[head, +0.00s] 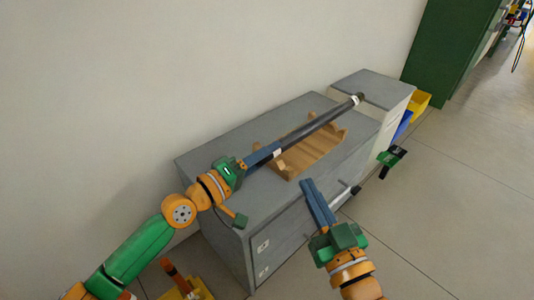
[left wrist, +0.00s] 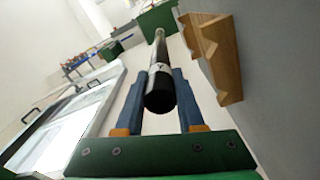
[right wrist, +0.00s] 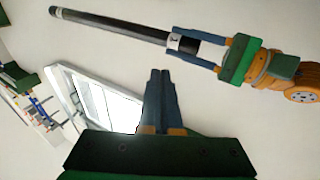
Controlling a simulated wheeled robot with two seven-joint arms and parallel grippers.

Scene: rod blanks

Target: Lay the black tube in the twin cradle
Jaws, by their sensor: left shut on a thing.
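The black tube (head: 318,124) is held by its near end in my left gripper (head: 274,150). It points away to the upper right, with a pale band near each end. In the left wrist view the tube (left wrist: 160,92) lies between the blue fingers, and it also shows in the right wrist view (right wrist: 110,25). The wooden twin cradle (head: 312,155) stands on the grey cabinet, partly hidden behind the tube. In the left wrist view the cradle (left wrist: 224,60) is to the right of the tube, with a gap between them. My right gripper (head: 306,184) is shut and empty, in front of the cradle.
The grey cabinet (head: 222,158) stands against the wall, its top mostly clear. A pale bar (head: 345,196) shows at the cabinet's front, beside my right gripper.

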